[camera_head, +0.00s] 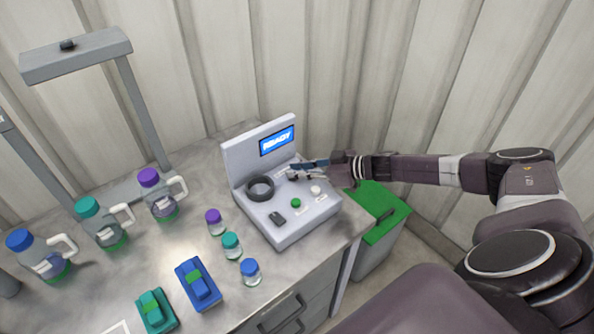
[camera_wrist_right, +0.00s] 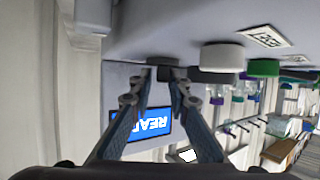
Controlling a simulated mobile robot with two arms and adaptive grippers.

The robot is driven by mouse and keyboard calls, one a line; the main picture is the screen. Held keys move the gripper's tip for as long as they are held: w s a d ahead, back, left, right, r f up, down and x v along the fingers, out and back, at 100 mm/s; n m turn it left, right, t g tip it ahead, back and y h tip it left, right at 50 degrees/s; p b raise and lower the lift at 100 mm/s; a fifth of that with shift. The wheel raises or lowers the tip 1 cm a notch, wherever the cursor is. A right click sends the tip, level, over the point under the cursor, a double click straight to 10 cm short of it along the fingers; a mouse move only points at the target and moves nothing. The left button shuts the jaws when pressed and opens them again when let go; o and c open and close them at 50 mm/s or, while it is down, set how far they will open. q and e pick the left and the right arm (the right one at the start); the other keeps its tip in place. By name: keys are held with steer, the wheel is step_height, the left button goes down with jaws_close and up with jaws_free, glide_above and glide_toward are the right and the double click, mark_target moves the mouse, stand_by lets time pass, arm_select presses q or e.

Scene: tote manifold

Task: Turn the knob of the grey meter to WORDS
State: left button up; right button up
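The grey meter (camera_head: 290,222) stands at the right end of the metal bench, with a lit blue screen (camera_head: 277,141) reading READY on its upright back panel. In the right wrist view the meter's face is upside down, and part of the screen (camera_wrist_right: 150,122) shows between the fingers. A small dark knob (camera_wrist_right: 164,74) is on the meter. My right gripper (camera_head: 297,171) comes in from the right over the meter. Its fingertips (camera_wrist_right: 163,75) are drawn close together on both sides of the knob and appear to touch it. The knob's markings are hidden. My left gripper is not in view.
The meter also has a black ring (camera_head: 260,188), a black switch (camera_head: 277,218), a green button (camera_head: 296,203) and a white button (camera_head: 315,190). Several jars, jugs and two coloured blocks stand left. A green-lidded bin (camera_head: 377,208) is right of the bench.

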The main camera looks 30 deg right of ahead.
steer(key=shift+o, duration=1)
steer(key=shift+s, duration=0.1)
steer(key=shift+s+d, duration=0.1)
steer(key=v, duration=1.1)
steer(key=shift+s+d+r, duration=0.2)
